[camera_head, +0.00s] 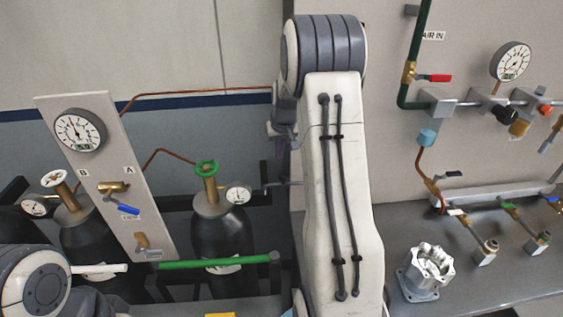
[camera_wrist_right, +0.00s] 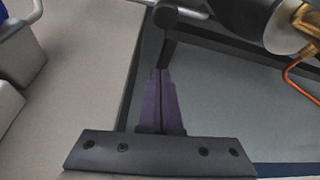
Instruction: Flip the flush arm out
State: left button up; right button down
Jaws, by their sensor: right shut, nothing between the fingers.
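I cannot tell for certain which part is the flush arm. My right gripper (camera_wrist_right: 161,100) shows in the right wrist view with its purple fingers together and nothing between them. Its tips are close to the end of a black bar (camera_wrist_right: 167,45); whether they touch I cannot tell. In the head view the same gripper (camera_head: 275,130) is small and partly hidden by my right arm, in front of the wall by the cylinders. My left arm shows only at the lower left of the head view; its gripper is outside the picture.
A machined housing (camera_head: 425,272) stands on the grey bench (camera_head: 480,270) at right, below piping, valves and a gauge (camera_head: 511,62).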

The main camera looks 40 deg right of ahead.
jog(key=shift+s+a+f+p, duration=0.3)
jog(key=shift+s+f+p, duration=0.4)
jog(key=shift+f, duration=0.2)
jog(key=shift+s+a+f+p, duration=0.3)
jog(key=shift+s+f+p, duration=0.3)
jog(key=shift+f, duration=0.25)
jog(key=shift+a, duration=0.1)
